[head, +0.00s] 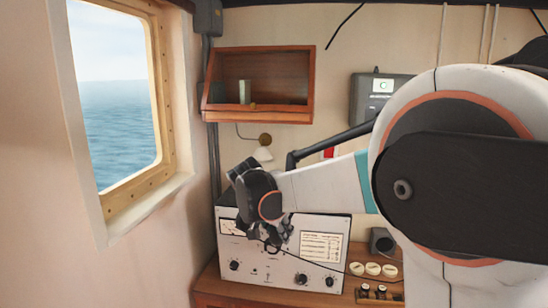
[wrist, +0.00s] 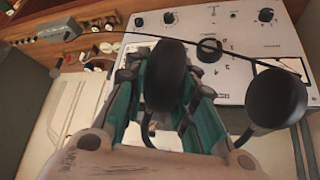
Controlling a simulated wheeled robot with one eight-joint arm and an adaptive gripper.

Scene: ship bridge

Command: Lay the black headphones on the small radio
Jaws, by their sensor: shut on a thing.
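The black headphones (wrist: 277,98) show large in the wrist view. One round ear cup (wrist: 168,75) sits between my gripper's fingers, and the other hangs free to the right; a thin dark band or cable runs across above. My gripper (wrist: 162,90) is shut on the headphones. In the head view my gripper (head: 265,232) is in front of the upper left part of a pale radio set (head: 320,222) with knobs and dials. The same panel fills the top of the wrist view (wrist: 225,70). Whether the headphones touch it, I cannot tell.
The radio stands on a wooden desk (head: 235,291). Round white knobs (head: 372,269) and a small dark block (head: 381,240) are at its right. A wooden wall shelf (head: 262,85), a lamp (head: 263,151) and a grey wall box (head: 381,97) are behind. A window is at left.

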